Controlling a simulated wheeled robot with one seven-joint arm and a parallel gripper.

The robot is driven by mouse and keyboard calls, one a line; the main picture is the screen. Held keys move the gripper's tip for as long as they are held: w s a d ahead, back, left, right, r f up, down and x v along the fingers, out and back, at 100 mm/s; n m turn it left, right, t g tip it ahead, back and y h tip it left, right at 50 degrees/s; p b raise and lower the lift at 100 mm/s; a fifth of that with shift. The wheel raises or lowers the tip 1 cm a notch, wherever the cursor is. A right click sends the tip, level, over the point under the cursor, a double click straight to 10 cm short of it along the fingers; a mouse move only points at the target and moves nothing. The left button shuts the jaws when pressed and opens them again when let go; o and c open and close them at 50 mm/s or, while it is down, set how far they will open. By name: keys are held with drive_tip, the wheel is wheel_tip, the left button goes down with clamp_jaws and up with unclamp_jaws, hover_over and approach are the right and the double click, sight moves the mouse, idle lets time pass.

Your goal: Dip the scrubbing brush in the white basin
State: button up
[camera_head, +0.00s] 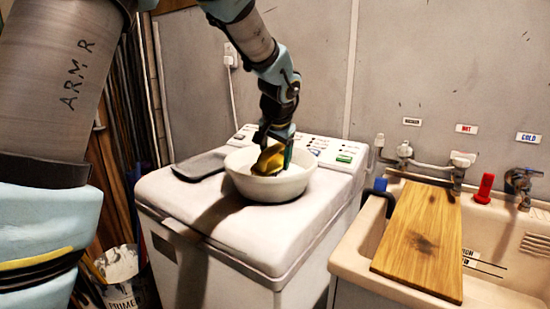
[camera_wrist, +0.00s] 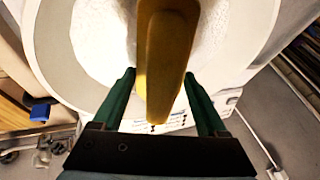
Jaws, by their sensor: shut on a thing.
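The white basin (camera_head: 252,188) stands on the washing machine's lid in the head view. It also fills the upper part of the wrist view (camera_wrist: 48,62), with white foam or suds inside. My gripper (camera_head: 275,148) points down over the basin and is shut on the scrubbing brush (camera_head: 268,160). The brush's yellow-brown back lies between the green fingers in the wrist view (camera_wrist: 165,65). In the head view the brush is low within the basin's opening, its lower part hidden by the rim. I cannot tell how deep its bristles reach.
The white washing machine (camera_head: 215,240) has a dark grey flat object (camera_head: 200,166) left of the basin and a control panel (camera_head: 325,150) behind. At right, a sink (camera_head: 345,262) carries a wooden board (camera_head: 422,240), with taps (camera_head: 460,165) above. A labelled bucket (camera_head: 118,270) stands at lower left.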

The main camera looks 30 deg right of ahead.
drive_tip(key=shift+r+p, duration=3.4)
drive_tip(key=shift+r, duration=1.7)
drive_tip(key=shift+f, duration=0.1)
